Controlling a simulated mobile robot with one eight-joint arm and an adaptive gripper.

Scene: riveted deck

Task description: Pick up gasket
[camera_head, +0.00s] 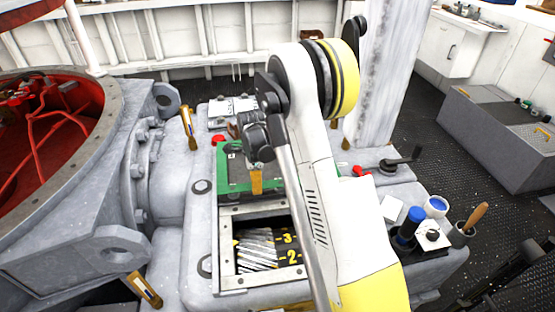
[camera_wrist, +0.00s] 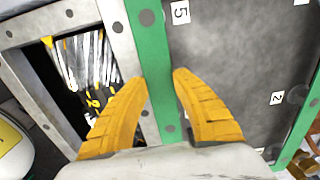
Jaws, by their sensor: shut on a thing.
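The gasket appears to be the green rectangular frame (camera_head: 222,172) around a dark plate on the grey machine housing. In the wrist view its near green strip (camera_wrist: 150,45) runs between my two orange fingers. My gripper (camera_head: 257,188) is at the near side of the green frame. It also shows in the wrist view (camera_wrist: 157,80), with its fingers on either side of the strip, shut on it. My arm hides the right part of the frame in the head view. Whether the frame is lifted off the surface is hard to tell.
A grey bolted hatch frame (camera_head: 226,240) surrounds an opening with a striped, numbered drum (camera_head: 258,250) just in front. Blue cup (camera_head: 437,206), blue-capped bottle (camera_head: 410,225) and wooden-handled tool (camera_head: 472,222) stand at right. A large red-lined housing (camera_head: 50,130) fills the left.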

